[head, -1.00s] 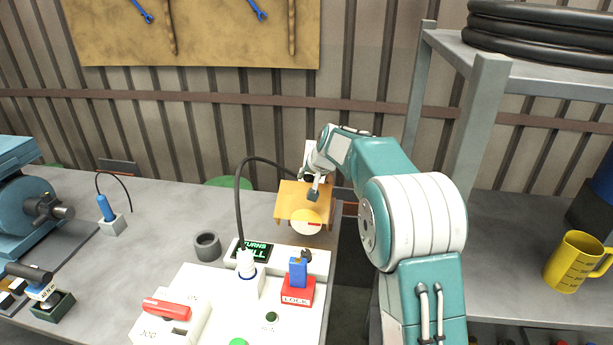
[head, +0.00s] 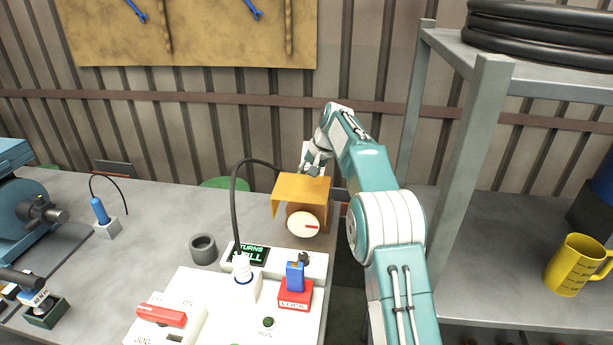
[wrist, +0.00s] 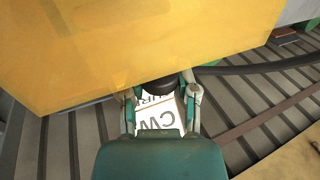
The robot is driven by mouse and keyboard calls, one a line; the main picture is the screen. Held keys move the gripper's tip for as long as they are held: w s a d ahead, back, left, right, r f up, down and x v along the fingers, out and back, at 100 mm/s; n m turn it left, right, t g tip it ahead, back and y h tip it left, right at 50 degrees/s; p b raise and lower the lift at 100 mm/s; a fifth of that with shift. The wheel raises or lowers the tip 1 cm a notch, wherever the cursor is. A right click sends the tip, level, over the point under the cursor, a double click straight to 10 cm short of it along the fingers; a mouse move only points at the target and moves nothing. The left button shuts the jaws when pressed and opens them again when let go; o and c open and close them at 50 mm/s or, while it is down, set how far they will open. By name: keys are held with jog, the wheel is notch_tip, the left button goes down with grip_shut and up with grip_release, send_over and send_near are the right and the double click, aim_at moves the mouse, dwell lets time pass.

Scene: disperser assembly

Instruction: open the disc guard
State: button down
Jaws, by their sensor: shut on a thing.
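The disc guard (head: 300,187) is an orange-yellow cover at the back right of the bench. In the wrist view it (wrist: 130,45) fills the upper part, large and close. In the head view it sits raised over a brown housing, with a flap hanging at its left. A white round disc face (head: 303,224) with a red mark shows below its front. My gripper (head: 312,170) is at the guard's upper back edge. In the wrist view my fingers (wrist: 160,92) are closed in beside the guard; the exact contact is hidden.
A white control panel (head: 205,285) with a red lever (head: 161,315) and a red lock block (head: 295,294) stands in front. A black cable (head: 235,205) arches left of the guard. A grey ring (head: 203,249) lies on the bench (head: 155,240). A shelf post (head: 470,180) stands at right.

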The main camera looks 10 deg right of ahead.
jog(key=shift+r, duration=0.15)
jog(key=shift+c, duration=1.8)
grip_release()
jog(key=v, duration=1.1)
jog(key=shift+d+r, duration=0.2)
jog(key=shift+r, duration=0.15)
